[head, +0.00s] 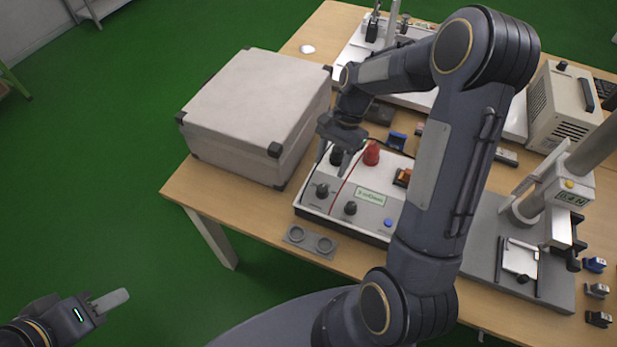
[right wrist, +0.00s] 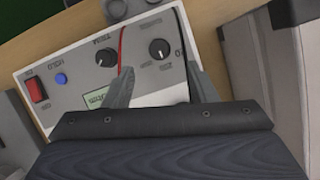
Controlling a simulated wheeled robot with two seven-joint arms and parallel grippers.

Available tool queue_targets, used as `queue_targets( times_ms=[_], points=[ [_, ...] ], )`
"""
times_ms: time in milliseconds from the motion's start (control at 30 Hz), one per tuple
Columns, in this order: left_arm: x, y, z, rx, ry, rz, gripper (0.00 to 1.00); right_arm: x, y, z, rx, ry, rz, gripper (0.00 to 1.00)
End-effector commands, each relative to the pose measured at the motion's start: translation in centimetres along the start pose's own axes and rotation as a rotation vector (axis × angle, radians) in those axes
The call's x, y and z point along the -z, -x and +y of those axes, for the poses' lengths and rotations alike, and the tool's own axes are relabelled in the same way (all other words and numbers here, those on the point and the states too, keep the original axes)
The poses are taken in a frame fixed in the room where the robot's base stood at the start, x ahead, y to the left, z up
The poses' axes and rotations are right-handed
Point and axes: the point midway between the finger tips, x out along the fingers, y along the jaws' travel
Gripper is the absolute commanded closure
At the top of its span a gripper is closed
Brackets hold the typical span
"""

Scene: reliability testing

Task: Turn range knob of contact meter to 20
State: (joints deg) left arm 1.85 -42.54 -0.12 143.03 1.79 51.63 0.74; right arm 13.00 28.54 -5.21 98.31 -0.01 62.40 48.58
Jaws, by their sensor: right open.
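The contact meter (head: 370,226) is a white box with a sloped panel near the table's front edge. Its panel also shows in the right wrist view (right wrist: 77,60). Two black knobs with white pointer marks sit on it: one (head: 350,208) nearer the blue button, the other (head: 322,190) further left; the right wrist view shows them too (right wrist: 105,58) (right wrist: 159,49). Their labels are too small to read surely. My right gripper (head: 333,158) is open and empty above the meter's rear left part, its fingers (right wrist: 162,85) apart. My left gripper (head: 108,301) is off the table at lower left; its opening is unclear.
A large grey case (head: 255,110) stands close left of the meter. A red terminal (head: 371,154) rises behind the panel, and a red cable (right wrist: 122,48) crosses between the knobs. A grey pad with two rings (head: 311,242) lies in front. A test stand (head: 520,250) is right.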

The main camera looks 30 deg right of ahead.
Motion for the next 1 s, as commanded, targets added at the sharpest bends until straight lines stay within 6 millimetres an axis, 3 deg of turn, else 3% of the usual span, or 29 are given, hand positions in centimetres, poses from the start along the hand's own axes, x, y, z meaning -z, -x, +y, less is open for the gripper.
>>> queue_targets(
  times_ms=[500,833,1000],
  points=[
    [0.3,0.6,0.3,0.000,0.000,0.000,0.64,-0.1,-7.0,0.1,-0.002,0.001,-0.003,0.48],
    [0.3,0.6,0.3,0.000,0.000,0.000,0.64,-0.1,-7.5,0.0,0.001,0.002,0.000,0.48],
    [0.3,0.6,0.3,0.000,0.000,0.000,0.64,-0.1,-7.5,0.0,0.000,0.003,0.000,0.68]
  ],
)
